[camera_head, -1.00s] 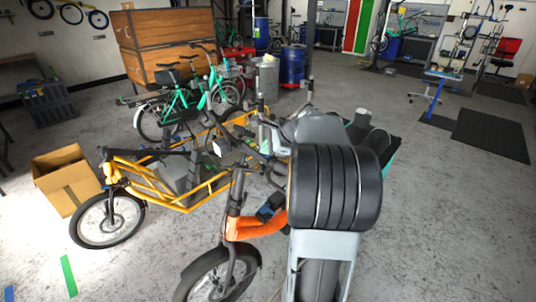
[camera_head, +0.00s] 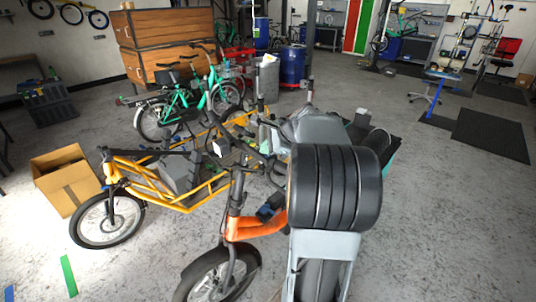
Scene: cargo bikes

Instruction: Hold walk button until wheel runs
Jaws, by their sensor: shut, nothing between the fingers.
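An orange bike (camera_head: 256,228) stands upright in front of me, its front wheel (camera_head: 215,277) at the bottom of the head view. Its dark handlebar (camera_head: 245,156) carries a small pale-faced unit (camera_head: 219,146) near the left end. My thick black and grey arm covers the right part of this bike and reaches away from me toward the handlebar. I cannot make out my gripper's fingers; they seem hidden by the arm or the bars. The walk button is too small to make out. The driven wheel is not identifiable, and I cannot tell whether any wheel turns.
A yellow cargo bike (camera_head: 193,200) stands close on the left, with an open cardboard box (camera_head: 72,190) beside it. Green bikes (camera_head: 205,95) and wooden crates (camera_head: 160,35) are behind. Blue barrels (camera_head: 293,65) stand farther back.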

